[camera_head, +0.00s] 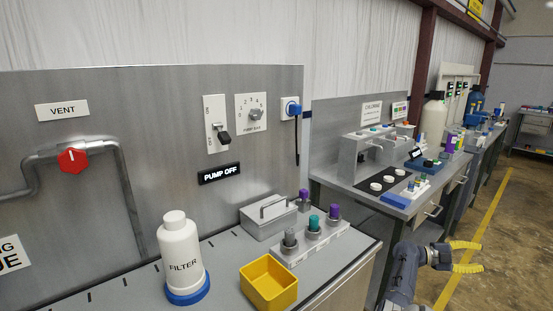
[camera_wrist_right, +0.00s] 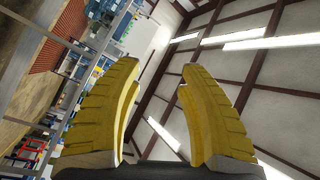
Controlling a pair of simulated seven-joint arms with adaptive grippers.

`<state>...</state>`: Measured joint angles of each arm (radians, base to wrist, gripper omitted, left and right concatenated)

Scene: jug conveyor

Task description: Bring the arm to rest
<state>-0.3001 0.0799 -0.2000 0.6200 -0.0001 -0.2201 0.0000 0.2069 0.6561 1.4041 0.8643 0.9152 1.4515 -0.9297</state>
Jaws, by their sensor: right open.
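My right gripper (camera_head: 481,257) shows at the lower right of the head view, with its yellow fingers spread apart and nothing between them. It is out past the right end of the near bench, above the floor, clear of the bench. In the right wrist view its two yellow fingers (camera_wrist_right: 160,95) stand apart, with ceiling beams and lights behind the empty gap. My left gripper is in neither view.
The near bench (camera_head: 225,264) holds a white filter bottle (camera_head: 181,252), a yellow bin (camera_head: 269,284), a grey lidded box (camera_head: 268,217) and a rack of capped vials (camera_head: 312,238). A second bench (camera_head: 398,212) stands behind. Open floor (camera_head: 500,225) lies at the right.

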